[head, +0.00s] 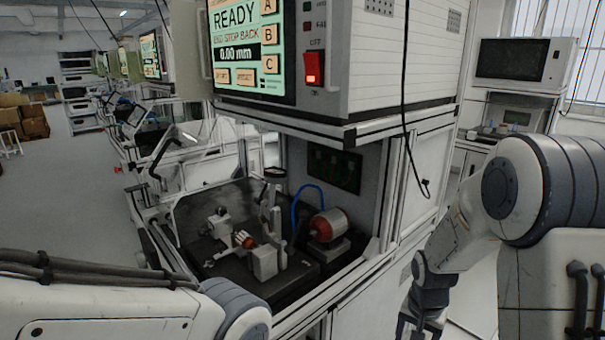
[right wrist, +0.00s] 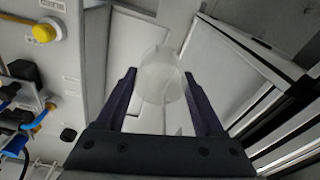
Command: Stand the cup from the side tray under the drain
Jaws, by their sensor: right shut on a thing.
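A pale translucent cup (right wrist: 163,75) is between the two dark fingers of my right gripper (right wrist: 163,88) in the right wrist view. The gripper is shut on it. In the head view my right gripper (head: 418,328) hangs low at the bottom edge, in front of the right side of the test bench, and the cup cannot be made out there. My left arm crosses the bottom left of the head view, but its gripper is out of view. I cannot pick out the side tray or identify the drain for sure.
In the right wrist view a yellow knob (right wrist: 43,33) and blue and black fittings (right wrist: 28,95) sit left of the gripper. The test bench (head: 420,165) has a screen above and a work bay with a red-ended motor (head: 328,225). A black cable (head: 405,110) hangs down its side.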

